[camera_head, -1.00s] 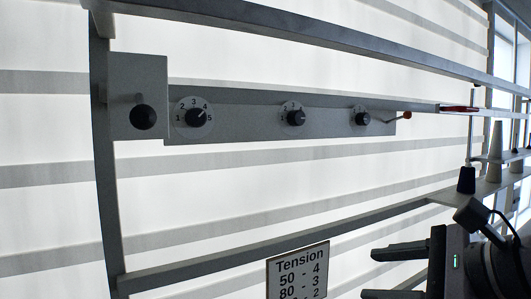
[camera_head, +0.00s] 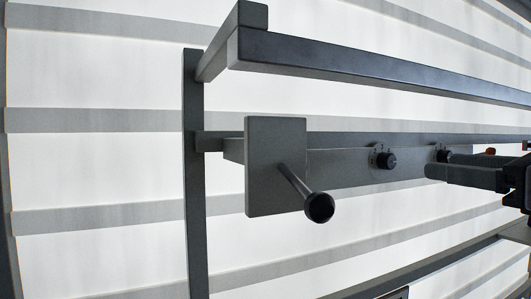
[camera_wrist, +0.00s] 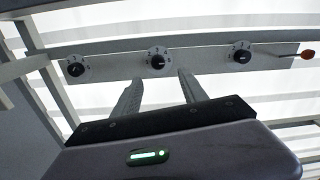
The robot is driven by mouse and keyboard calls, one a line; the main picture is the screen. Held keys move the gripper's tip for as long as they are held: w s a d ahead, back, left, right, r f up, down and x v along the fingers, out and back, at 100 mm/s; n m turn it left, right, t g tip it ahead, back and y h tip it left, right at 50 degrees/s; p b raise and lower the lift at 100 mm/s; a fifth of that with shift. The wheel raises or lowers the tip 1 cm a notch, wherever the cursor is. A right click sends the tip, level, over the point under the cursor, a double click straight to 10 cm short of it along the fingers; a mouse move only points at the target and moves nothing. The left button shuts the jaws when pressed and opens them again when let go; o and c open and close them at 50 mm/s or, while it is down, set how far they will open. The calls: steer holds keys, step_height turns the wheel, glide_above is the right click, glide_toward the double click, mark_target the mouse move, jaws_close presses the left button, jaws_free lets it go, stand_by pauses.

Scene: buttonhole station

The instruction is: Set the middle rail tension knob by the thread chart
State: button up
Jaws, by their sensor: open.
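In the wrist view three dark knobs with numbered dials sit in a row on a grey rail: the left knob (camera_wrist: 75,69), the middle knob (camera_wrist: 157,61) and the right knob (camera_wrist: 241,57). The middle pointer is too small to read surely. My gripper (camera_wrist: 160,78) is open and empty, its two fingers apart just below the middle knob in the picture. In the head view, my gripper's fingers (camera_head: 428,171) show from the side at the right. Two knobs show there, one clear (camera_head: 386,161) and one (camera_head: 443,156) just above the fingers. The thread chart is not readable now.
In the head view a grey plate (camera_head: 262,185) with a protruding post ending in a dark round knob (camera_head: 320,207) stands at the rail's left part. A frame bar (camera_head: 380,75) runs above. A red-tipped lever (camera_wrist: 307,55) is at the rail's right end.

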mark_target(392, 161)
steer(key=x, duration=0.3)
steer(key=p+x, duration=0.1)
steer(key=x, duration=0.5)
steer(key=shift+a+p, duration=0.3)
steer(key=shift+w, duration=0.35)
steer(key=shift+a, duration=0.1)
steer(key=shift+w+a, duration=0.1)
steer(key=shift+c, duration=0.2)
jaws_close()
